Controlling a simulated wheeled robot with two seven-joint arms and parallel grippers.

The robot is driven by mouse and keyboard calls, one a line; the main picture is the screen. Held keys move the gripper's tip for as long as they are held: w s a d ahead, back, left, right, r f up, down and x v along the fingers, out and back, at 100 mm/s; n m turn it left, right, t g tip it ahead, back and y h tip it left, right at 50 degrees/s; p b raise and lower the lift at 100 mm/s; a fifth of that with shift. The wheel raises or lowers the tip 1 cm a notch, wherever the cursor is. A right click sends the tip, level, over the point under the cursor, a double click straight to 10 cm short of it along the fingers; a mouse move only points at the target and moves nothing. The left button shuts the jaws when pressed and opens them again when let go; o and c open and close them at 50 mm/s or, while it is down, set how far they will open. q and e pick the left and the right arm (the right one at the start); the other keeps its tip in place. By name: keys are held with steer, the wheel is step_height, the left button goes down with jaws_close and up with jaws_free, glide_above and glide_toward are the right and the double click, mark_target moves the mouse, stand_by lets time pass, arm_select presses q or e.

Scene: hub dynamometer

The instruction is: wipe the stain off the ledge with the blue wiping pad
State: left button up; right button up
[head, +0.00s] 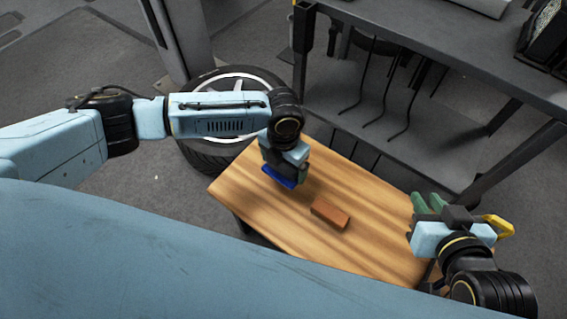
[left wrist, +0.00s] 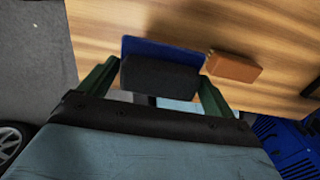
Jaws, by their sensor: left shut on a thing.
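My left gripper (head: 283,170) is over the left half of the wooden ledge (head: 375,190). It is shut on the blue wiping pad (head: 279,178), holding it by a dark block-shaped grip. The left wrist view shows the blue pad (left wrist: 165,50) beyond the dark grip (left wrist: 160,77), between the green fingers. I cannot tell whether the pad touches the wood. I cannot make out a stain; the wood shows only grain and shadow streaks. My right gripper (head: 428,203) is open and empty over the ledge's right end, its green fingertips apart.
A reddish-brown block (head: 330,213) lies on the ledge, just right of the pad. A tyre (head: 205,150) stands behind the ledge's left end. A dark metal rack (head: 440,75) stands behind it. The wood between the block and my right gripper is clear.

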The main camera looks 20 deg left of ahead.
arm_select(q)
steer(key=o, duration=0.5)
steer(key=shift+c, duration=0.2)
steer(key=c, duration=0.4)
steer(key=shift+o, duration=0.2)
steer(key=shift+r, duration=0.1)
